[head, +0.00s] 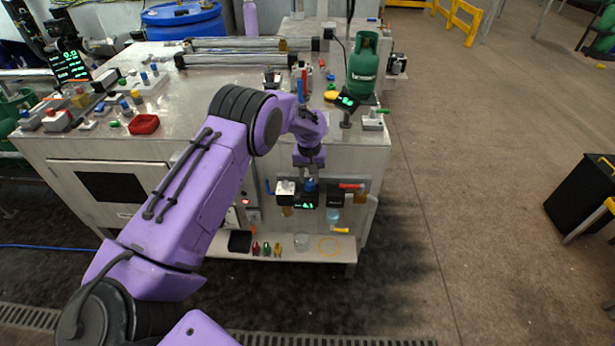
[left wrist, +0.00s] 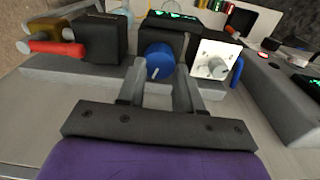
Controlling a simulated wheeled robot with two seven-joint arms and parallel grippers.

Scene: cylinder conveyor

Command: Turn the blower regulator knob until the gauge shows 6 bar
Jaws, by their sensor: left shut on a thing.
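The blue regulator knob (left wrist: 158,62) sits on a black block on the front panel of the bench. It also shows in the head view (head: 310,186). My left gripper (head: 309,177) reaches down to it, and in the left wrist view its two fingers (left wrist: 158,88) stand on either side of the knob, shut on it. A white mark shows on the knob's face. The gauge display (head: 308,205) with green digits is just below the knob, and it shows at the top of the left wrist view (left wrist: 172,15). Its reading is too small to tell. My right gripper is out of view.
Beside the knob are a white-faced unit with a grey knob (left wrist: 215,62) and a red-handled valve (left wrist: 58,48). A low shelf (head: 275,252) holds small items. A green gas bottle (head: 362,65) stands on the bench.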

